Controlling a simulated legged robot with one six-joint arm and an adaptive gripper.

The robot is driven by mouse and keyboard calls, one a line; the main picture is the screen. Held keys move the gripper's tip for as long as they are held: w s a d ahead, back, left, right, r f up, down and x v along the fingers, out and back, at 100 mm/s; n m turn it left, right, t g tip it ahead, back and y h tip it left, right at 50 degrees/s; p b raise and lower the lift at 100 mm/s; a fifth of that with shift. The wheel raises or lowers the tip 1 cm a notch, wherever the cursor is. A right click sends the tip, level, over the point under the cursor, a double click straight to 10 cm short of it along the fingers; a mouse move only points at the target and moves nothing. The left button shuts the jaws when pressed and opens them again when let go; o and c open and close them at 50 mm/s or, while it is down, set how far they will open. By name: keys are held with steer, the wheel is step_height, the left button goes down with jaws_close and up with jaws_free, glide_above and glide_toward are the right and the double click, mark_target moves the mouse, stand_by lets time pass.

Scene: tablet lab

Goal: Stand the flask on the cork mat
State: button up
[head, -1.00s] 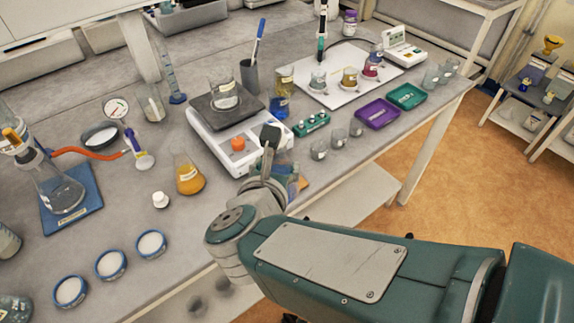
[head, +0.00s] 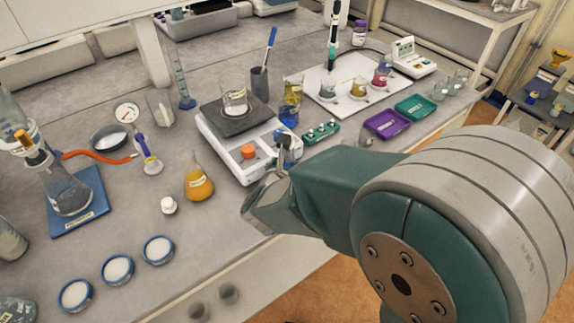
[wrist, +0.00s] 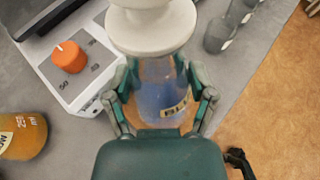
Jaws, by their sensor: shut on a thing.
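In the wrist view, my gripper (wrist: 163,88) has its two green fingers on either side of a clear flask (wrist: 160,97) with blue liquid and a cream label. It is shut on the flask. A broad white stopper (wrist: 150,28) covers the flask's top. An orange-brown patch, likely the cork mat (wrist: 124,112), shows beside and below the flask; I cannot tell whether the flask's base touches it. My arm hides the held flask and the mat there.
An orange-filled flask (head: 198,183) and a small white cap (head: 169,205) stand farther left. Behind are a green rack (head: 321,131) and purple tray (head: 387,123). The bench edge is close.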

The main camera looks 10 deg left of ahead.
steer(key=shift+f, duration=0.55)
steer(key=shift+d, duration=0.25)
steer(key=shift+f, duration=0.1)
steer(key=o, duration=1.2)
steer(key=shift+a+f, duration=0.1)
steer(key=shift+a, duration=0.05)
steer(key=shift+o, duration=0.2)
steer(key=v, duration=1.2)
